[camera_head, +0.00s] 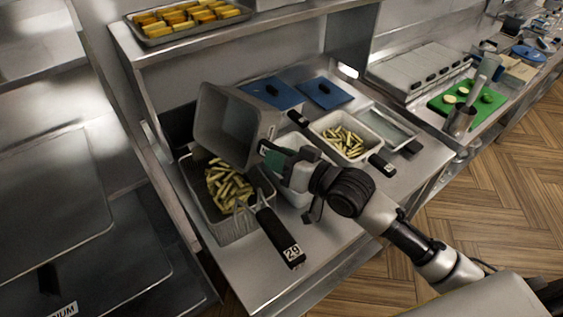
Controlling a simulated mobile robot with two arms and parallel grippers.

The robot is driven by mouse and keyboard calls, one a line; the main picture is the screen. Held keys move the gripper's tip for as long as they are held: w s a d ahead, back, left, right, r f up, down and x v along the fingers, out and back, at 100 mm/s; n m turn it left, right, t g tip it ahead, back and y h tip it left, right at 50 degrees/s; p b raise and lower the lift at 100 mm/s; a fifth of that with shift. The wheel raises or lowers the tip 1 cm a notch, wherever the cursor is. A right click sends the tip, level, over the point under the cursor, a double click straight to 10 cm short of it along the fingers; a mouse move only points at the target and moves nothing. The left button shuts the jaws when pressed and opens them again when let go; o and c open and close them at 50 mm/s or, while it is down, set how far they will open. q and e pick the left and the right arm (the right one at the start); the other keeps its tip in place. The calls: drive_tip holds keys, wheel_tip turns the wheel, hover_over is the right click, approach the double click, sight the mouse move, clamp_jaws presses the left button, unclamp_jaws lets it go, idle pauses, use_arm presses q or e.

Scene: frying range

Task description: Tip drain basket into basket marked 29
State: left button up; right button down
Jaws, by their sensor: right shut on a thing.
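My right gripper (284,158) is shut on the drain basket (228,122), a grey container. Yellow-green fries (226,186) lie heaped in basket 29, below the tilted mouth. The gripper and the tilted container hide part of the counter behind them. My left gripper is not in view.
A white basket with fries (345,136) and an empty shallow tray (388,128) stand to the right. Another pale container (293,180) sits under my gripper. Blue lids (325,92) lie behind. A shelf above holds a tray of yellow pieces (172,31). The front counter strip is clear.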

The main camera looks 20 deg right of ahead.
drive_tip(key=shift+w+d+r+m, duration=0.15)
drive_tip(key=shift+w+d+m, duration=0.2)
drive_tip(key=shift+m, duration=0.35)
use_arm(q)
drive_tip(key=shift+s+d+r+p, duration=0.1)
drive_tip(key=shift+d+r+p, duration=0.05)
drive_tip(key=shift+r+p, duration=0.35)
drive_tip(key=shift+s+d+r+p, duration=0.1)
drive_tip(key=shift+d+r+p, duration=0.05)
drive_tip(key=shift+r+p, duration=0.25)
use_arm(e)
drive_tip(key=shift+w+d+r+m+y, duration=0.15)
drive_tip(key=shift+d+r+m+y, duration=0.1)
drive_tip(key=shift+m, duration=1.55)
drive_tip(key=shift+w+d+r+m+y, duration=0.1)
drive_tip(key=shift+d+r+m+y, duration=0.15)
drive_tip(key=shift+m, duration=1.55)
drive_tip(key=shift+w+d+r+m+y, duration=0.2)
drive_tip(key=shift+d+r+m, duration=0.1)
drive_tip(key=shift+m, duration=1.5)
